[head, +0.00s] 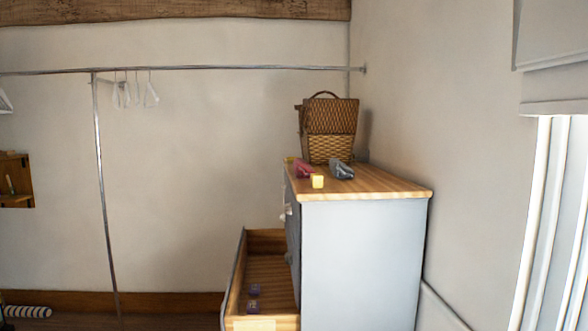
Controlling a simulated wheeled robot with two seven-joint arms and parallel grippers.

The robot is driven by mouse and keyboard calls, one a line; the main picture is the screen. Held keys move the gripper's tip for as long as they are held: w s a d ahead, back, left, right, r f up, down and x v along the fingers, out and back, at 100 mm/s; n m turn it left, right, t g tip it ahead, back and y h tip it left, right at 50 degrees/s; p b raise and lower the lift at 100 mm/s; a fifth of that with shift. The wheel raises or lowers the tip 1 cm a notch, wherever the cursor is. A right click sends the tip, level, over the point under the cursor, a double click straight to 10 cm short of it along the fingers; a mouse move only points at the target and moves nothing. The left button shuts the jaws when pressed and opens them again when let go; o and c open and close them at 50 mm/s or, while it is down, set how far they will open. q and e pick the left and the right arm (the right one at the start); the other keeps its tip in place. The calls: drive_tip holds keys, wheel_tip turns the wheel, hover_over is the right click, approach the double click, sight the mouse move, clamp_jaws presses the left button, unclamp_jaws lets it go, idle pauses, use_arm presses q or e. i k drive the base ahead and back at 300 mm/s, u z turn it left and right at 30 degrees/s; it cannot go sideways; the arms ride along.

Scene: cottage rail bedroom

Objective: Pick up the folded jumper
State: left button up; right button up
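Two soft-looking bundles lie on the wooden top of a grey chest of drawers (365,250). One is a dark pink bundle (303,169) at the left edge, and the other is a grey bundle (341,170) to its right. Either may be folded clothing, but both are too small to tell whether one is the jumper. Neither of my grippers is in view.
A wicker basket (329,130) stands behind the bundles, with a small yellow block (317,181) in front. The chest's drawer (265,272) is pulled out to the left, holding small purple items (254,291). A metal rail (230,68) carries white hangers (151,95).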

sight(303, 170)
drive_tip(key=u, duration=0.75)
drive_tip(key=i, duration=0.7)
drive_tip(key=u, duration=0.7)
drive_tip(key=i, duration=0.95)
drive_tip(key=z, duration=1.05)
drive_tip(key=i, duration=0.5)
drive_tip(key=z, duration=0.55)
